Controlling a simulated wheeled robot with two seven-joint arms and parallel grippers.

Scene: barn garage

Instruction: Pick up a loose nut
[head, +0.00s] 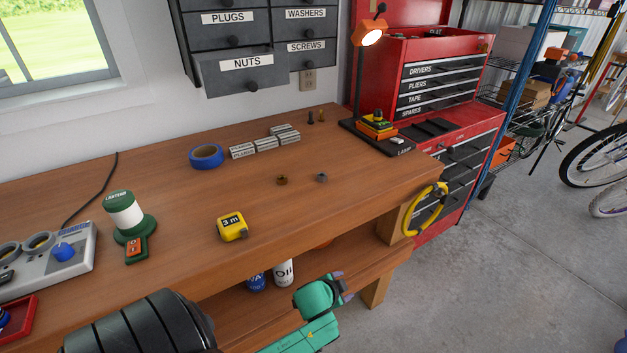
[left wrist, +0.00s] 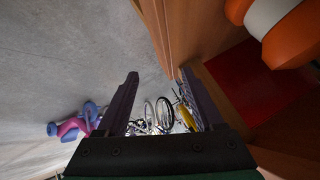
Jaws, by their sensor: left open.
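Two loose nuts lie on the wooden workbench (head: 165,175) in the head view: a brass-brown nut (head: 281,180) and a grey nut (head: 322,178) to its right. They lie apart, with bare wood around them. My left gripper (left wrist: 160,98) shows in the left wrist view with its two dark fingers spread and nothing between them. In the head view, my green left arm is low in front of the bench, below the level of its top and away from the nuts. My right gripper is in neither view.
A yellow tape measure (head: 232,228), blue tape roll (head: 206,156), several grey boxes (head: 266,143), two dark bolts (head: 321,115) and a lamp base (head: 380,143) surround the nuts. The NUTS drawer (head: 245,72) juts out above. A yellow ring (head: 425,209) hangs at the bench's right end.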

